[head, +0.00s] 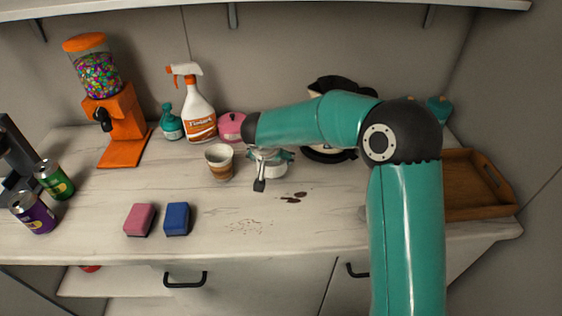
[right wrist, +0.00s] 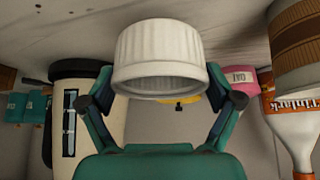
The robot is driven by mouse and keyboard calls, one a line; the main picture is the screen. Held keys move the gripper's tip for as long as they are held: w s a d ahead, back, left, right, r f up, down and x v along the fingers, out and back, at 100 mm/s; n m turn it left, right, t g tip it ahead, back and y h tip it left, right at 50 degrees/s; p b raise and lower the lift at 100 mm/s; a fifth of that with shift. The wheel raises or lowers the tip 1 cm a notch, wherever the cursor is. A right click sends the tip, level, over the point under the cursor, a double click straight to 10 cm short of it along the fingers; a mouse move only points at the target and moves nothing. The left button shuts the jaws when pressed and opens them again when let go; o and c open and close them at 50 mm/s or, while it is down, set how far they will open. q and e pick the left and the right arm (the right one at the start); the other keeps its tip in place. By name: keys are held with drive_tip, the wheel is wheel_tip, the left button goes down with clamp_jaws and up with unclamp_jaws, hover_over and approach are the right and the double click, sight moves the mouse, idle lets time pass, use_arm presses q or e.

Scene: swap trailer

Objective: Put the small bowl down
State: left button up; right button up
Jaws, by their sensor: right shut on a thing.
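The small white ribbed bowl (head: 272,168) is at the middle of the counter, partly hidden by my right gripper (head: 271,156). The right wrist view looks upside down, and there the bowl (right wrist: 160,62) sits between the two fingers of my right gripper (right wrist: 163,100), which is shut on it. The bowl looks upright, with its base toward the counter (right wrist: 100,25). I cannot tell whether the base touches the counter or hangs just above it. My left gripper is not in view.
A brown-and-white cup (head: 220,163) stands close left of the bowl. A pink container (head: 231,127) and spray bottle (head: 199,112) stand behind. Dark stains (head: 293,197) and crumbs (head: 245,227) lie in front. Pink (head: 140,220) and blue (head: 177,219) sponges are front left; a wooden tray (head: 480,208) is right.

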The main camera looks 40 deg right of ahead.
drive_tip(key=shift+f, duration=1.6)
drive_tip(key=shift+f, duration=0.1)
drive_tip(key=o, duration=1)
